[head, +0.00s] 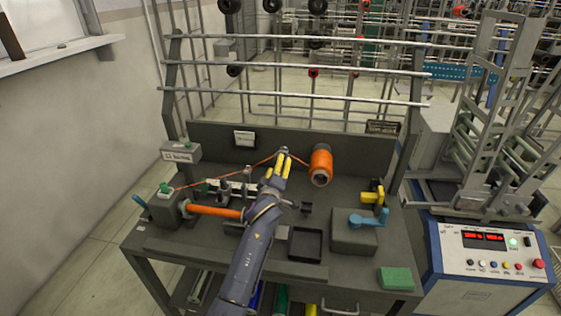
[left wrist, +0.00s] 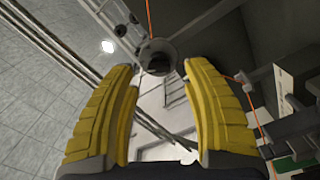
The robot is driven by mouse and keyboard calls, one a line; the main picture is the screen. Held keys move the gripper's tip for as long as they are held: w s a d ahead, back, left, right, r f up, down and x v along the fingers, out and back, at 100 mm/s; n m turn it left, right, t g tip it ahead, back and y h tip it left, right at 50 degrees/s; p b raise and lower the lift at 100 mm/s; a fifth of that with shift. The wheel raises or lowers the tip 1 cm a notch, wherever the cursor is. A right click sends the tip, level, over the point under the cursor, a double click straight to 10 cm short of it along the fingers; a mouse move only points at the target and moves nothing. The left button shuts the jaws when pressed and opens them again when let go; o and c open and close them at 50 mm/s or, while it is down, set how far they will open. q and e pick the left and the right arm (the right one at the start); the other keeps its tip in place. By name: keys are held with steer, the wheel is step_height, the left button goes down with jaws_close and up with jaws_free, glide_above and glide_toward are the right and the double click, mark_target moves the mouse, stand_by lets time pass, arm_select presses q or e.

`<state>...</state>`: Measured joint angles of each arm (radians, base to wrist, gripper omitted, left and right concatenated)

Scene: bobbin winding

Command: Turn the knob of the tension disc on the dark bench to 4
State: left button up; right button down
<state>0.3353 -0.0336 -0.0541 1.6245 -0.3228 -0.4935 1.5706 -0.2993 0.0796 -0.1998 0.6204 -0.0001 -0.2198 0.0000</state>
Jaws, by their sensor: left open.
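My left gripper (head: 281,163), with yellow fingers, reaches over the dark bench (head: 160,245) toward its back. In the left wrist view the gripper (left wrist: 158,70) is open with nothing held. A small round grey part, apparently the tension disc with its knob (left wrist: 157,56), shows just beyond and between the fingertips, and looks apart from both. An orange thread runs to it from above. In the head view the disc (head: 284,151) is small and partly hidden by the fingers. No dial numbers are readable. My right gripper is not in view.
An orange bobbin (head: 320,163) stands right of the gripper. An orange winding shaft (head: 214,211) lies to the left. A black tray (head: 305,244), a blue-handled lever (head: 367,220) and a green block (head: 396,278) are toward the front right. Orange thread crosses the bench behind my arm.

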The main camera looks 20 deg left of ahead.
arm_select(q)
steer(key=shift+w+a, duration=0.15)
steer(key=shift+w, duration=0.85)
steer(key=shift+w+a, duration=0.1)
steer(key=shift+w, duration=0.85)
jaws_close()
